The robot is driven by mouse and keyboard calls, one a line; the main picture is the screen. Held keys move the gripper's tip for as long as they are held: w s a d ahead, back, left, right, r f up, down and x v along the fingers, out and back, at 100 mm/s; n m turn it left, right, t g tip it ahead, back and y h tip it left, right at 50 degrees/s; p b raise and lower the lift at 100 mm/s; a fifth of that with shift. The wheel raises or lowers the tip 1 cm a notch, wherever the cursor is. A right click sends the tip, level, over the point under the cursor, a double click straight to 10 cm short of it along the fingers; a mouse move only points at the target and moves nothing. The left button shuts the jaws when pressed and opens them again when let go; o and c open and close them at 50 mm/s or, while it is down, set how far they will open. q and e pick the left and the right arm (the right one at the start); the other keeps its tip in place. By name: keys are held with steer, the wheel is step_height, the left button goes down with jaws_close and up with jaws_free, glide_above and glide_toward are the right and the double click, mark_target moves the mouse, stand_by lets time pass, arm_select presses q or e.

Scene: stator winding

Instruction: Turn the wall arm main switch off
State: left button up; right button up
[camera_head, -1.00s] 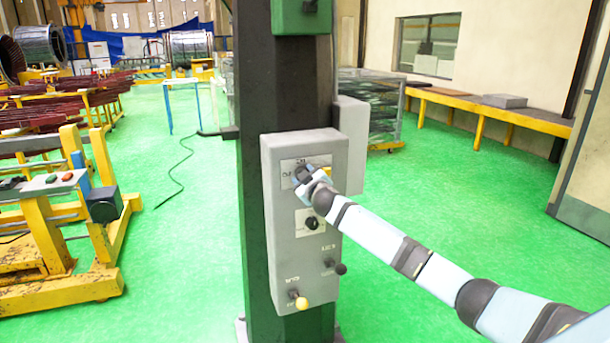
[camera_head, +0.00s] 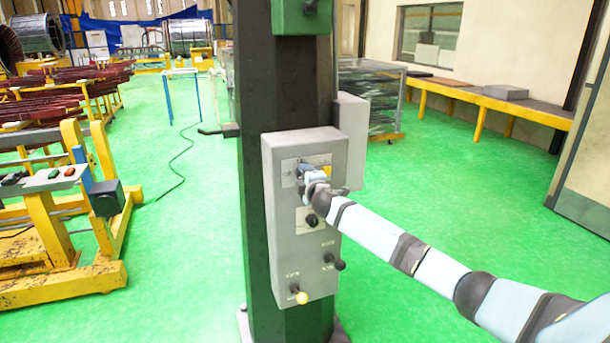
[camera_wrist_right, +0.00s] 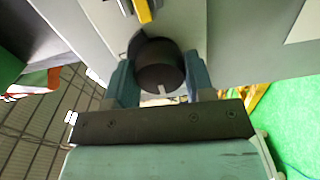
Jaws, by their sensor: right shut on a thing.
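The grey control box (camera_head: 285,240) is mounted on the dark green column. My right gripper (camera_head: 304,172) is at the top switch plate on the box's front. In the right wrist view, the two fingers of my right gripper (camera_wrist_right: 161,82) are shut on a round black knob (camera_wrist_right: 160,68) with a pale mark on its lower edge. A yellow part (camera_wrist_right: 143,10) shows just above the knob. In the head view, my gripper mostly hides this knob. My left gripper is not in view.
Below on the box are a black knob (camera_head: 312,220), a black-tipped lever (camera_head: 340,265) and a yellow-tipped lever (camera_head: 301,297). A green box (camera_head: 301,16) is higher on the column (camera_head: 255,100). Yellow frames (camera_head: 60,280) stand at left; green floor lies between.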

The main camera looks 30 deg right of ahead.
steer(key=shift+n, duration=0.5)
steer(key=o, duration=0.9)
steer(key=b+v, duration=0.2)
steer(key=v, duration=1.2)
steer(key=shift+w+d, duration=0.1)
